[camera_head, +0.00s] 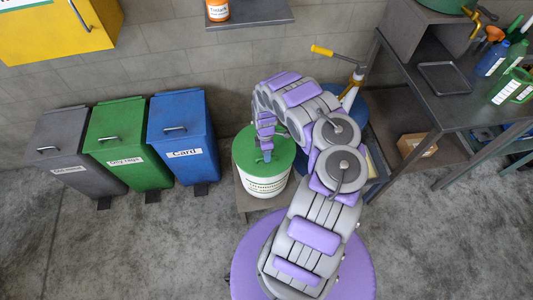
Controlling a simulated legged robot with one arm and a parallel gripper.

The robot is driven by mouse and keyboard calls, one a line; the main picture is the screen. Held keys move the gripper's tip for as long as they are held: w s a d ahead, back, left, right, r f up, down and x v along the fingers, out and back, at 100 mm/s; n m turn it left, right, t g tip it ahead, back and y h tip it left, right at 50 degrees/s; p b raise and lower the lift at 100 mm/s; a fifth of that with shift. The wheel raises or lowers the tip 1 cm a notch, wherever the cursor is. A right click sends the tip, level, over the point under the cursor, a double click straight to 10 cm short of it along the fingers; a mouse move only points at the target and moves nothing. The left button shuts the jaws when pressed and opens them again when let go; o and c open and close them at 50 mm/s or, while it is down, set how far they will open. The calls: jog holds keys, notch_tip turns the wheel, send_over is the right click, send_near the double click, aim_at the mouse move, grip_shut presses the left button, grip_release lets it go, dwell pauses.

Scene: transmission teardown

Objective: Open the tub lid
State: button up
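A white tub (262,184) with a printed label stands upright on a low grey stand left of my arm. Its round green lid (250,156) lies flat on top and looks closed. My arm bends over from the right, and my gripper (267,154) points down at the lid's middle. I cannot tell whether it touches the lid or hovers just above it. The fingers are too small and hidden to show whether they are open or shut. Any handle on the lid is hidden by my gripper.
Grey, green and blue (182,140) pedal bins stand to the left. A blue drum (361,107) with a yellow-handled pump is close behind my arm. A metal workbench (455,95) with bottles and a tray is at right. The floor in front of the bins is clear.

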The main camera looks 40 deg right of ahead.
grip_shut()
jog(key=shift+w+r, duration=0.1)
dwell(0.4)
